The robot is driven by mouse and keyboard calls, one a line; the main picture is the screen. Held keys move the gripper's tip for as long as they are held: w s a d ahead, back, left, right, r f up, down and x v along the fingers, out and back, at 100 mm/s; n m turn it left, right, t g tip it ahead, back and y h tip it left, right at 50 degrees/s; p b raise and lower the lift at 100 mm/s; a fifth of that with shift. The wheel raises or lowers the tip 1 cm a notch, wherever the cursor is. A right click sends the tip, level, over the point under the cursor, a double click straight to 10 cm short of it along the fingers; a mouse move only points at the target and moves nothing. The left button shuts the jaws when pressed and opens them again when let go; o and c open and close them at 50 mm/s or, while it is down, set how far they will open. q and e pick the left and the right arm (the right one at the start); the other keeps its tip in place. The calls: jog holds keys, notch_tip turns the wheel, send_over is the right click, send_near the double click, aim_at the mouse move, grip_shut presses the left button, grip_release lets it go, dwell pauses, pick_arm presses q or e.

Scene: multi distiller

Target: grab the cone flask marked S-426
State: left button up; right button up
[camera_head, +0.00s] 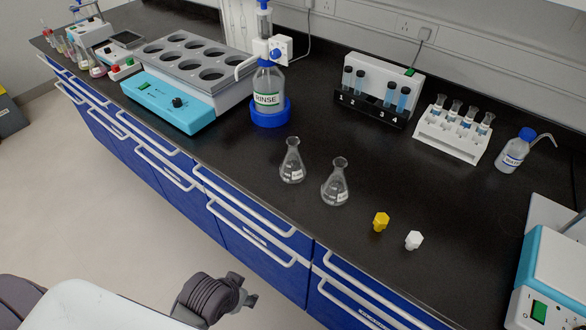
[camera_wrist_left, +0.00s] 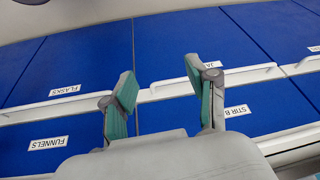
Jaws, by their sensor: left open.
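Two clear cone flasks stand upright on the black bench top. One flask (camera_head: 292,162) is on the left and the other flask (camera_head: 336,184) is just right of it and nearer the bench edge. Both carry small white labels, too small to read, so I cannot tell which is S-426. My left gripper (camera_head: 245,291) is in front of the bench, below the top and apart from both flasks. In the left wrist view my left gripper (camera_wrist_left: 165,95) is open and empty, facing the blue drawers. My right gripper is not in view.
A yellow stopper (camera_head: 380,222) and a white stopper (camera_head: 414,241) lie right of the flasks. The RINSE bottle (camera_head: 268,90) and grey heating bath (camera_head: 195,62) stand behind left. A tube rack (camera_head: 375,97), white vial rack (camera_head: 452,135) and wash bottle (camera_head: 512,153) stand behind right. Drawers (camera_wrist_left: 215,95) with handles front the bench.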

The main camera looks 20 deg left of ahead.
pick_arm(q)
jog(key=w+a+r+t+h, duration=0.1)
jog(key=w+a+r+t, duration=0.1)
jog(key=w+r+t, duration=0.8)
jog(key=m+t+h, duration=0.2)
jog(key=m+h, duration=0.1)
jog(key=h, duration=0.3)
send_near(289, 148)
jog(key=x, duration=0.6)
jog(key=shift+w+d+f, duration=0.1)
jog(key=shift+d+f, duration=0.2)
jog(key=shift+d, duration=0.05)
jog(key=shift+w+r+p, duration=0.15)
jog(key=shift+w+p, duration=0.15)
jog(key=shift+p, duration=0.1)
jog(key=p+x, duration=0.1)
jog(key=x, duration=0.2)
jog(key=shift+w+r, duration=0.2)
jog(key=shift+w, duration=0.15)
jog(key=shift+w+d+f, duration=0.1)
jog(key=shift+w+d, duration=0.1)
jog(key=shift+w, duration=0.2)
jog(key=shift+s, duration=0.1)
grip_shut()
